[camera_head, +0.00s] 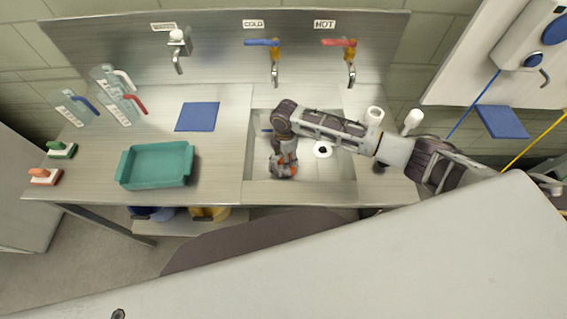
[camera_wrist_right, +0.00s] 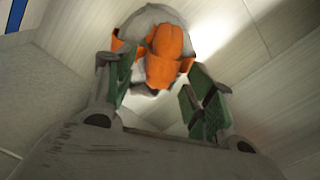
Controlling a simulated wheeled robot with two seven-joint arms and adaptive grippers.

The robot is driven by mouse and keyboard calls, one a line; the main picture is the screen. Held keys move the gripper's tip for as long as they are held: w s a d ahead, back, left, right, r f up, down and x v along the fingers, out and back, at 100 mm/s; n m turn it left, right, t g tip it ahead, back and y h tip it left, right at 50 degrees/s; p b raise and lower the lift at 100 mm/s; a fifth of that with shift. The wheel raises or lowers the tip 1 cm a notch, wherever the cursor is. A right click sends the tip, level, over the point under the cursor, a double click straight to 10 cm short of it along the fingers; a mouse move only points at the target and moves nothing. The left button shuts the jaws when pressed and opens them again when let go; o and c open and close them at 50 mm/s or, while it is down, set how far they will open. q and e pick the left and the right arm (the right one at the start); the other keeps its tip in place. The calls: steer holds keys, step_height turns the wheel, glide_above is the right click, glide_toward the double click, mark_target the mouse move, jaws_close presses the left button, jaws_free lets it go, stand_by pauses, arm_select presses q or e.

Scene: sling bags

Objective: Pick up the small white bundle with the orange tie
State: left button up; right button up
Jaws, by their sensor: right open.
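The small white bundle (camera_wrist_right: 150,17) with its bright orange tie (camera_wrist_right: 167,50) fills the top middle of the right wrist view. The tie end faces my right gripper (camera_wrist_right: 158,80). The gripper is open, with its green-padded fingers on either side of the orange part. I cannot tell whether the pads touch it. In the head view the right gripper (camera_head: 284,166) points down into the sink, and orange shows at its lower end. The bundle is mostly hidden there by the gripper and wrist. My left gripper is not in view.
The steel sink (camera_head: 250,178) has low walls around the gripper. A teal tray (camera_head: 156,165) and blue cloth (camera_head: 197,117) lie on the left counter. Cold (camera_head: 274,60) and hot taps (camera_head: 350,62) stand behind the sink. White cylinders (camera_head: 412,121) stand at right.

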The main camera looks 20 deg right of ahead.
jaws_close()
stand_by(0.3)
steer(key=shift+r, duration=0.15)
stand_by(0.4)
step_height(320, 180, up, 5)
steer(key=p, duration=0.5)
steer(key=shift+r+p, duration=0.1)
steer(key=shift+p, duration=0.3)
steer(key=shift+r+p, duration=0.95)
steer(key=shift+r, duration=1.3)
